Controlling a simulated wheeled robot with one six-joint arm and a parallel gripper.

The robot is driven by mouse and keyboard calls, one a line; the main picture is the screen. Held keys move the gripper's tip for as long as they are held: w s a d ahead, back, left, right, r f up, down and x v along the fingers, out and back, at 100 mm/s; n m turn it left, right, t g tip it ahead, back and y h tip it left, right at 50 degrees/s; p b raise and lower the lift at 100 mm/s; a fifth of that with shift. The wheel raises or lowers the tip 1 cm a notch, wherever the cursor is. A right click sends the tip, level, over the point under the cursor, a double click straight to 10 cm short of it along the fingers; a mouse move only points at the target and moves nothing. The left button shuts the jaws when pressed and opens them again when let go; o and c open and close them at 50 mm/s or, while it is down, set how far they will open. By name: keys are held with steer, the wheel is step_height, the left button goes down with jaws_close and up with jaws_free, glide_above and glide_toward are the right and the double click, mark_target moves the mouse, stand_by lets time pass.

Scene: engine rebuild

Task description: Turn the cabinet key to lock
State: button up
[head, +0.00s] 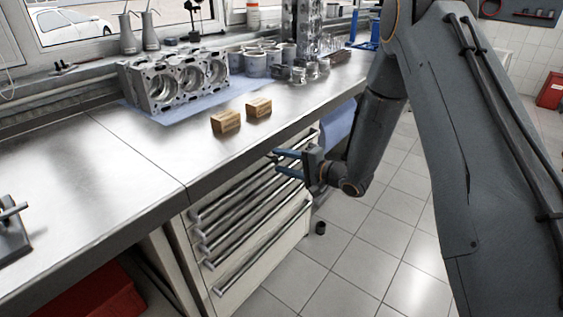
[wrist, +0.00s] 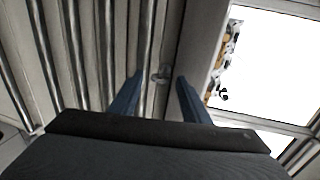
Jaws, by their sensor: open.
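The drawer cabinet (head: 290,236) stands under the workbench, its several long bar handles facing the aisle. My gripper (head: 277,162) is open beside the upper part of the cabinet front, with two blue fingers apart. In the wrist view, a small grey metal key (wrist: 161,74) shows on the cabinet front. It appears between the two blue fingertips of my gripper (wrist: 160,79), with space on both sides. I cannot tell how far the fingertips are from it in depth. The key is not discernible in the head view.
The metal workbench (head: 110,165) runs along the wall above the cabinet. On it are an engine block (head: 175,82), two small wooden blocks (head: 226,121) and (head: 258,107), and several cylinders. The tiled floor (head: 350,270) in front of the cabinet is mostly clear, except for a small dark cylinder (head: 320,228).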

steer(key=v, duration=0.7)
steer(key=shift+d+b, duration=0.15)
steer(key=shift+b, duration=0.2)
steer(key=s+d+r+n+h, duration=0.1)
steer(key=s+d+n+h, duration=0.15)
steer(key=d+h, duration=0.8)
steer(key=s+d+r+n+g, duration=0.1)
steer(key=s+g, duration=0.2)
steer(key=s, duration=0.6)
steer(key=s+d+r+n+g+h, duration=0.1)
steer(key=s+n+g, duration=0.1)
steer(key=s, duration=0.7)
steer(key=s+d+r+n+g+h, duration=0.1)
steer(key=s+g, duration=0.3)
steer(key=s, duration=0.5)
steer(key=shift+s+d+r+n+g, duration=0.3)
steer(key=shift+r+n, duration=0.15)
